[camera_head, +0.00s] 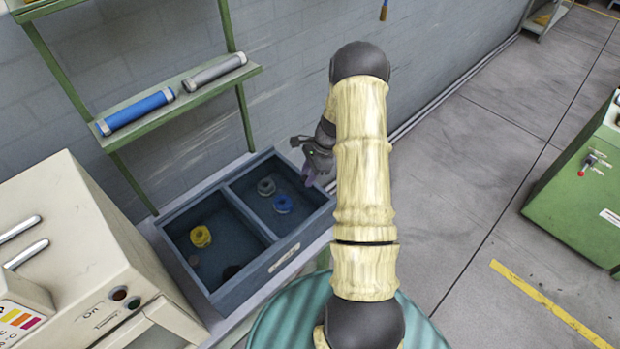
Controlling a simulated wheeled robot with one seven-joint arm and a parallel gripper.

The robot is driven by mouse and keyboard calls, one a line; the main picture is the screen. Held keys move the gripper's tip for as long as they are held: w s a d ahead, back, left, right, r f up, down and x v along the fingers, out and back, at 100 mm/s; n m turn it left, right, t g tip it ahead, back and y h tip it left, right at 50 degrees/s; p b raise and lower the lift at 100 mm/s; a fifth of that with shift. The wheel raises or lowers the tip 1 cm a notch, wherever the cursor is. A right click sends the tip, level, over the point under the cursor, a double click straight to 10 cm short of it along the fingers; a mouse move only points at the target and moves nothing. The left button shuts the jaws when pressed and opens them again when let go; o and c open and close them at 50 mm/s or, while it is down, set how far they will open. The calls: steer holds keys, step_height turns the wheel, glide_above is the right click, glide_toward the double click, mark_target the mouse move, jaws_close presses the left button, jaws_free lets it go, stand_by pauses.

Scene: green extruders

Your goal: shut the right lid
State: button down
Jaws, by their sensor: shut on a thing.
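A blue-grey two-compartment box (243,283) stands open at the lower middle of the view. Its right compartment shows its inside, with a grey ring and a blue ring on the floor. I cannot make out a right lid as a separate part. My gripper (309,176) is over the right part of the box, near its far right corner, pointing down. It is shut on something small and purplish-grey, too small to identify. My arm hides part of the area just right of the box.
A yellow spool (200,236) lies in the left compartment. A beige machine (75,235) stands close left of the box. A green shelf (180,100) with a blue tube (137,111) and a grey tube (214,72) hangs above. A green cabinet (580,190) is far right; floor between is clear.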

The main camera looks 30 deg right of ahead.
steer(key=shift+w+d+r, duration=0.1)
steer(key=shift+d, duration=0.2)
steer(key=c, duration=1.1)
jaws_free()
steer(key=w+b+v, duration=0.1)
steer(key=b+v, duration=0.3)
steer(key=v, duration=1.3)
steer(key=shift+s+r, duration=0.2)
steer(key=shift+s, duration=0.3)
